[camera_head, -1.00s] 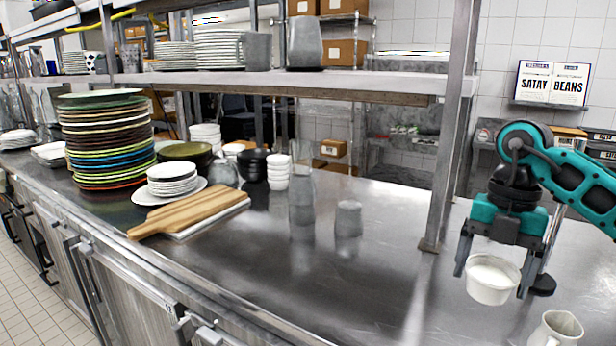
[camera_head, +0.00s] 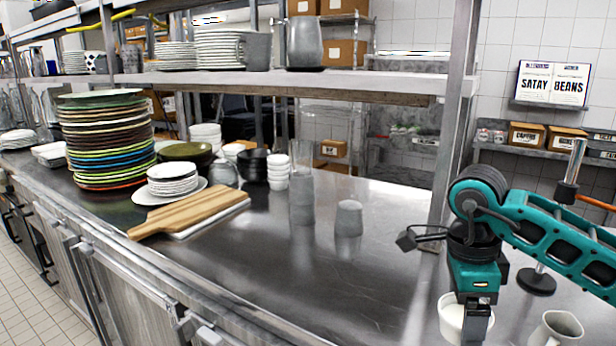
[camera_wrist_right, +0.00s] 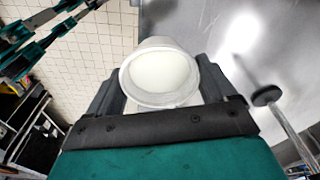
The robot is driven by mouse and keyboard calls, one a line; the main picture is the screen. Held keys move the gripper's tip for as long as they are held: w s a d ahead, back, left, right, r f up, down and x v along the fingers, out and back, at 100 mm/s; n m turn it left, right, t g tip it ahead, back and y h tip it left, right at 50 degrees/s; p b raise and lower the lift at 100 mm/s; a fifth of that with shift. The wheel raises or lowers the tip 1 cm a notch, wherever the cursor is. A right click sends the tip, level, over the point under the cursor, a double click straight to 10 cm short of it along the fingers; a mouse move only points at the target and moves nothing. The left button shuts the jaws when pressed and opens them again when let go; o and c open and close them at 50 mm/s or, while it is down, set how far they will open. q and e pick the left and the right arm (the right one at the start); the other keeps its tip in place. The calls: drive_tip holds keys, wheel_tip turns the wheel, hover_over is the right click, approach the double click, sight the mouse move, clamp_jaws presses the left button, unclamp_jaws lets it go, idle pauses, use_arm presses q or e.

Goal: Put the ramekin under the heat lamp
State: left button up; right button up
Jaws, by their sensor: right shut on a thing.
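The white ramekin (camera_head: 451,316) is held in my right gripper (camera_head: 468,322), over the front right of the steel counter in the head view. In the right wrist view the ramekin (camera_wrist_right: 160,78) sits between the two dark fingers (camera_wrist_right: 160,95), its round opening facing the camera. A stand with a round black base (camera_head: 537,281), an upright metal pole and a copper-coloured rod is right of the gripper, partly behind my arm. It looks like the heat lamp's stand; no lamp head shows.
A grey-white pitcher (camera_head: 557,329) stands at the lower right, close to my right gripper. A shelf post (camera_head: 455,130) rises behind the gripper. A grey cup (camera_head: 349,218), cutting boards (camera_head: 190,212) and a plate stack (camera_head: 108,140) stand left.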

sight(453, 340)
drive_tip(key=n, duration=0.2)
drive_tip(key=f+n, duration=0.1)
drive_tip(key=n, duration=0.1)
drive_tip(key=shift+s+a+t, duration=0.3)
drive_tip(key=shift+s+a, duration=0.05)
drive_tip(key=n, duration=0.4)
drive_tip(key=s+a+f+n, duration=0.1)
drive_tip(key=shift+a+f+n+t, duration=0.1)
drive_tip(key=shift+n+t, duration=0.2)
drive_tip(key=shift+n, duration=0.1)
drive_tip(key=n, duration=0.3)
drive_tip(key=s+a+f+n+y, duration=0.1)
drive_tip(key=n, duration=0.3)
drive_tip(key=s+a+f+n, duration=0.1)
drive_tip(key=n, duration=0.3)
drive_tip(key=shift+f+t, duration=0.1)
drive_tip(key=shift+t, duration=0.2)
drive_tip(key=shift+a, duration=0.1)
